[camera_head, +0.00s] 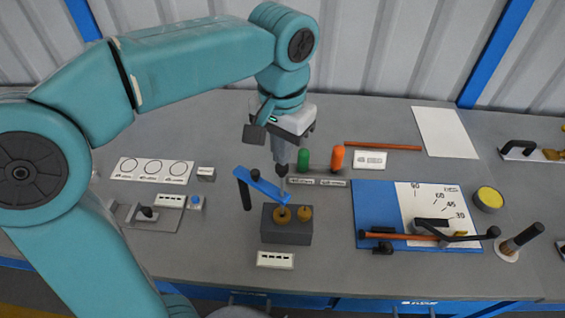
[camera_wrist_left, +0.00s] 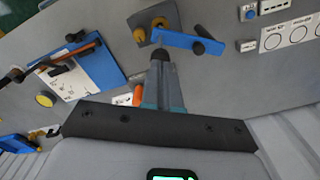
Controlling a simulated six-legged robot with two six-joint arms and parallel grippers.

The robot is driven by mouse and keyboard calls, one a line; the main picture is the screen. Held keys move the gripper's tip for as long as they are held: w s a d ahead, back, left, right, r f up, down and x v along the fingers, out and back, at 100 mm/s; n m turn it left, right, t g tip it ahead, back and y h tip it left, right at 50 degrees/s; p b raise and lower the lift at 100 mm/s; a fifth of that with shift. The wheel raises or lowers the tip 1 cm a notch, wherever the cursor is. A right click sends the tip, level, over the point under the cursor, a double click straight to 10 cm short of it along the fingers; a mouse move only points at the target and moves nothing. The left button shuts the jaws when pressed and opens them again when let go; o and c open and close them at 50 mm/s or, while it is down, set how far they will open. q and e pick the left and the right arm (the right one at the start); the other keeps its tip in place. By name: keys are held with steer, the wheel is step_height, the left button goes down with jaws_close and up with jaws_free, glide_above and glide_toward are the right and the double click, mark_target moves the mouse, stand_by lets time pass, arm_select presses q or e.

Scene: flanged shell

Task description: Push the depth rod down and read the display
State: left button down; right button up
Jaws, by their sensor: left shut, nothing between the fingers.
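A grey block (camera_head: 287,230) with two brass-coloured round pieces (camera_head: 305,213) on top stands at the front middle of the bench. A blue bar (camera_head: 262,186) on a dark post (camera_head: 245,195) slants above its back left edge. My left gripper (camera_head: 282,170) points down, shut and empty, just behind the bar. A thin pale rod (camera_head: 283,187) shows below its fingertips; I cannot tell whether they touch it, or whether it is the depth rod. The left wrist view shows the gripper's fingers (camera_wrist_left: 160,56) close to the blue bar (camera_wrist_left: 185,40). No readable display value shows. My right gripper is out of view.
Green (camera_head: 303,159) and orange (camera_head: 338,157) handles stand close right of my left gripper. A blue board with an angle scale (camera_head: 372,208) lies to the right. A card with three circles (camera_head: 152,170) lies left. A white label plate (camera_head: 275,260) lies in front of the block.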

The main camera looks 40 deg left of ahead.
mark_target(282, 169)
arm_select(q)
steer(key=shift+f+b, duration=2.95)
steer(key=shift+f, duration=1)
steer(key=shift+r, duration=0.1)
steer(key=shift+r+p, duration=1)
steer(key=shift+p, duration=0.05)
steer(key=shift+r, duration=0.1)
